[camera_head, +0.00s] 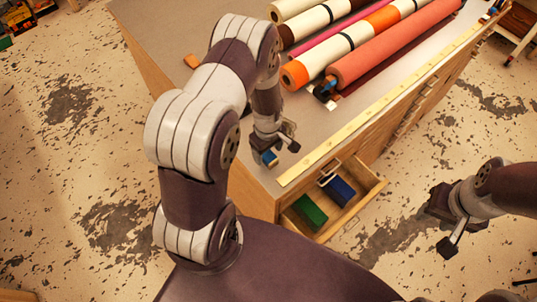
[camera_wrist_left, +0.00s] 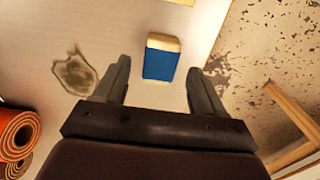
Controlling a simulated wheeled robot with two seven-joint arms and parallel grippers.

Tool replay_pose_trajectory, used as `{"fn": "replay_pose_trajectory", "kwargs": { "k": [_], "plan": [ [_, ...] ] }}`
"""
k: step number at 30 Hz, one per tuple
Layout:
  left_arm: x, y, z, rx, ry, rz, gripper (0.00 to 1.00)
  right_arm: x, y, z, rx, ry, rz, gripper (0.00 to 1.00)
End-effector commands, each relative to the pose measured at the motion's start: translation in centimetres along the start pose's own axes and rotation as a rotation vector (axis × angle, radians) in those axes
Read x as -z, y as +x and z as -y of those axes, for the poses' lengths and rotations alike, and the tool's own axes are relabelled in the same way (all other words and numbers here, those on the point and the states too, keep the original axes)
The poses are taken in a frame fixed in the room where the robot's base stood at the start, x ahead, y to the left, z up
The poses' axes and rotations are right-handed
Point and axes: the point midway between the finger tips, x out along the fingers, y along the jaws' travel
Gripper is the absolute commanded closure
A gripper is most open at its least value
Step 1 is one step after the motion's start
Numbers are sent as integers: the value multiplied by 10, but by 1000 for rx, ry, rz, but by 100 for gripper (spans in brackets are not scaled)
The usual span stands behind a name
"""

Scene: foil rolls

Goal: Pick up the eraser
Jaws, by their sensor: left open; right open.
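The eraser (camera_wrist_left: 161,58) has a blue sleeve and cream ends. It lies on the table top and appears between the fingers of my left gripper (camera_wrist_left: 160,85) in the left wrist view. In the head view the eraser (camera_head: 269,158) shows just below my left gripper (camera_head: 277,147), near the table's front corner. My left gripper is open and holds nothing; I cannot tell whether a finger touches the eraser. My right gripper (camera_head: 448,220) is open and empty, out over the floor at the right.
Several rolls, including a coral roll (camera_head: 395,45), lie across the table top (camera_head: 200,12). A yellow ruler strip (camera_head: 375,110) runs along the table edge. An open drawer (camera_head: 350,205) below holds a green block (camera_head: 310,211) and a blue block (camera_head: 341,190). An orange-brown block (camera_head: 192,61) lies farther back.

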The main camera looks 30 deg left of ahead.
Motion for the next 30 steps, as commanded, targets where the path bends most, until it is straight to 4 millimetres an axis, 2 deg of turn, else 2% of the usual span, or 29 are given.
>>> {"fn": "replay_pose_trajectory", "kwargs": {
  "k": [1,3,6,12,13,15,18,19,20,30],
  "plan": [
    [-2,3,0,5,1,3,30,2,-13,0,0,0,-1,57],
    [-2,18,0,3,0,2,30,2,-14,0,0,0,-1,57],
    [-1,29,-1,1,0,0,30,2,-15,0,0,0,-1,57],
    [-1,32,-1,0,0,0,30,2,-14,0,0,0,0,57],
    [-1,32,-1,0,0,0,36,2,-14,0,0,0,0,57],
    [-1,32,-1,0,0,0,59,2,-14,0,0,0,0,57],
    [-1,31,-1,0,0,0,87,2,-14,0,0,0,0,57],
    [-1,31,-1,0,0,0,87,2,-14,0,0,0,0,57],
    [-1,31,-1,-1,0,0,92,2,-14,0,0,0,0,57],
    [-1,24,-2,-3,1,-2,92,1,-9,0,0,0,-1,57]
  ]
}}
